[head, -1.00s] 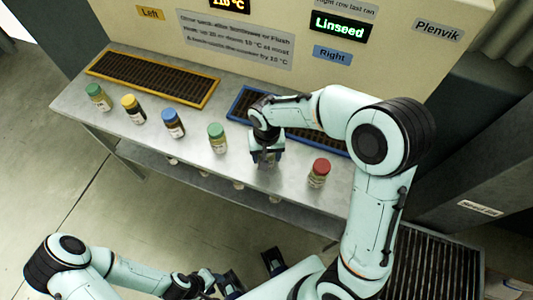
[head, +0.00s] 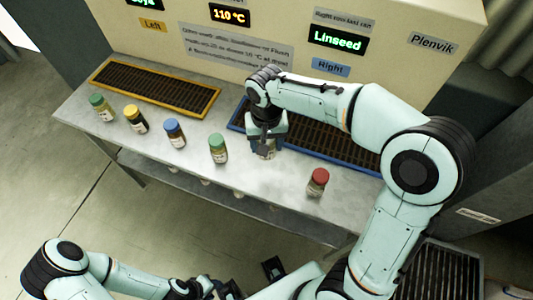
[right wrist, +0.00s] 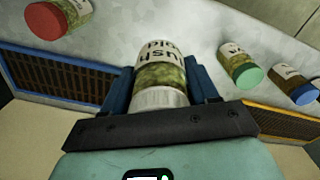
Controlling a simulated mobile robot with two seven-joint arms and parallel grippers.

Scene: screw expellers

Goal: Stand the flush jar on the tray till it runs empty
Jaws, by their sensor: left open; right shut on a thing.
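The flush jar (right wrist: 160,75) is in my right gripper (right wrist: 165,92), its green contents and partly readable label showing between the two blue fingers in the right wrist view. In the head view my right gripper (head: 267,138) holds the jar (head: 264,152) upright at the front edge of the blue-rimmed right tray (head: 330,146); whether its base touches anything I cannot tell. The yellow-rimmed left tray (head: 213,102) is to the left. My left gripper (head: 250,279) is open and empty at the bottom of the head view, away from the counter.
Jars with green (head: 102,108), yellow (head: 135,119), blue (head: 174,133) and green (head: 218,148) lids stand in a row left of the held jar. A red-lidded jar (head: 317,182) stands to the right. The machine's right display (head: 337,40) reads Linseed. Bare counter (head: 270,185) lies in front.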

